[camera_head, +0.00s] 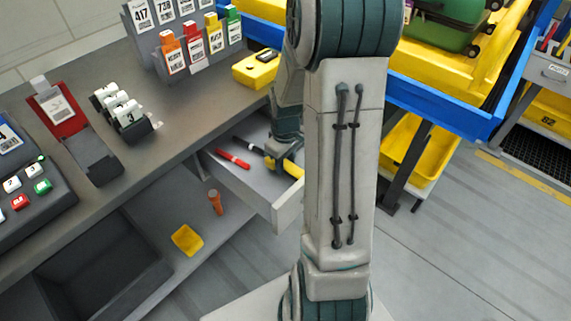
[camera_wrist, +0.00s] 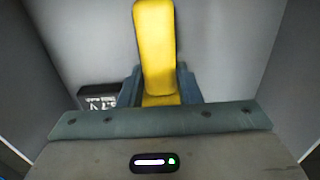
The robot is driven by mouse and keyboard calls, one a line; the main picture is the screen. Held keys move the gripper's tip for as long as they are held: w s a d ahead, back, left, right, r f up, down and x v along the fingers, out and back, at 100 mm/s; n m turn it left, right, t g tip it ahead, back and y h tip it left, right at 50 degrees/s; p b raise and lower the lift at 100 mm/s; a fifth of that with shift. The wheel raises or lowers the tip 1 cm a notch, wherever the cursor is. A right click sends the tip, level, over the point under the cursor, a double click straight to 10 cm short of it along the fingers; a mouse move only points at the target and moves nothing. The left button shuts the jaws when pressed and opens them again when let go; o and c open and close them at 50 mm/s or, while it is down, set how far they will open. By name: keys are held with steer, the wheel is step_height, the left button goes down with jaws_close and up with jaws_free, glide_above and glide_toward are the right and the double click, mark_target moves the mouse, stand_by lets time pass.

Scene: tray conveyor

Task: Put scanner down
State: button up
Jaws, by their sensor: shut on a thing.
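The scanner, as far as I can tell, is the yellow thing (camera_head: 293,168) at my gripper (camera_head: 282,158), inside the open drawer (camera_head: 262,190). In the wrist view the yellow body (camera_wrist: 155,45) stands out beyond the jaws of my gripper (camera_wrist: 158,92), which are shut on it. Grey drawer walls rise on both sides of it. My arm hides part of the scanner and the fingertips in the head view. I cannot tell whether the scanner touches the drawer floor.
A red pen (camera_head: 232,158) and a dark object (camera_head: 248,145) lie in the drawer. A dark piece with white print (camera_wrist: 100,96) shows beside my jaws. The worktop (camera_head: 185,95) above holds a yellow box (camera_head: 256,70). A blue-edged conveyor (camera_head: 440,107) stands right of my arm.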

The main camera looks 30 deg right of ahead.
steer(key=shift+f, duration=0.4)
steer(key=shift+f, duration=0.1)
steer(key=shift+f, duration=0.15)
steer(key=o, duration=1.1)
steer(key=shift+r, duration=0.2)
step_height(320, 180, up, 12)
steer(key=p, duration=0.2)
steer(key=s+a+r+m, duration=0.1)
steer(key=s+a+r, duration=0.1)
steer(key=s+a, duration=0.2)
steer(key=s+a+r+m+t, duration=0.1)
steer(key=s+a+r, duration=0.1)
steer(key=s+a, duration=0.2)
steer(key=s+a+r+m+t, duration=0.1)
steer(key=s+a+r+m, duration=0.1)
steer(key=s+a, duration=0.2)
steer(key=shift+s+a+r, duration=0.2)
steer(key=shift+s+r, duration=0.15)
steer(key=shift+s, duration=0.15)
